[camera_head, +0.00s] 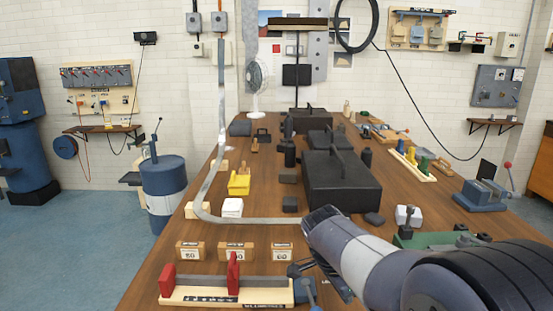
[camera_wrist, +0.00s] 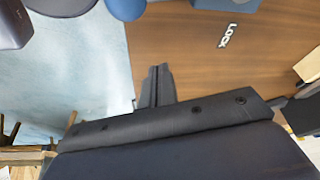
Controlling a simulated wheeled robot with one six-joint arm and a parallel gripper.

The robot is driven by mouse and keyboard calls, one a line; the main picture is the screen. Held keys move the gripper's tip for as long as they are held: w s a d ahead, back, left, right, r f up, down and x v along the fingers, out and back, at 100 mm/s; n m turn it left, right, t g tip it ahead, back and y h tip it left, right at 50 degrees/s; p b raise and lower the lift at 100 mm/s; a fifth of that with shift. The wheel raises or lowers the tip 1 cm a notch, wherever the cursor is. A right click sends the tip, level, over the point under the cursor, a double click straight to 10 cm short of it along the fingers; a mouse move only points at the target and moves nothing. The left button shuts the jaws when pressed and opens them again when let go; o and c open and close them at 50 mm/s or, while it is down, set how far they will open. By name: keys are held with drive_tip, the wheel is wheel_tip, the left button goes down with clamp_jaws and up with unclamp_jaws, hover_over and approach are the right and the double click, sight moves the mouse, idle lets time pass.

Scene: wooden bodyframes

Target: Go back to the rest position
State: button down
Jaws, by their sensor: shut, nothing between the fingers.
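My arm reaches in from the lower right of the head view, over the near part of the wooden table (camera_head: 345,300). My gripper (camera_head: 296,270) is partly hidden below the wrist, close to the right end of a wooden base with red uprights (camera_head: 232,292). In the wrist view my gripper (camera_wrist: 157,75) shows as dark fingers held together, with nothing between them. Table top and blue floor (camera_wrist: 70,60) lie beyond the fingers.
Three wooden number blocks (camera_head: 236,252) stand behind the base. A bent grey metal strip (camera_head: 213,180) rises behind them. A large black box (camera_head: 340,182) stands beyond my wrist. A blue vise (camera_head: 482,195) is at the right edge. A blue-white drum (camera_head: 166,185) stands left of the table.

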drive_tip(key=shift+w+d+n+t+y+p, duration=0.15)
drive_tip(key=shift+w+d+n+t+p, duration=0.1)
drive_tip(key=shift+w+n, duration=0.4)
drive_tip(key=shift+w+d+n+t+y+p, duration=0.15)
drive_tip(key=shift+w+d+n+p, duration=0.2)
drive_tip(key=shift+n, duration=0.4)
drive_tip(key=shift+w+d+n+t+y+p, duration=0.1)
drive_tip(key=shift+w+n+t+p, duration=0.1)
drive_tip(key=shift+w+n, duration=0.45)
drive_tip(key=shift+s+a+f, duration=0.1)
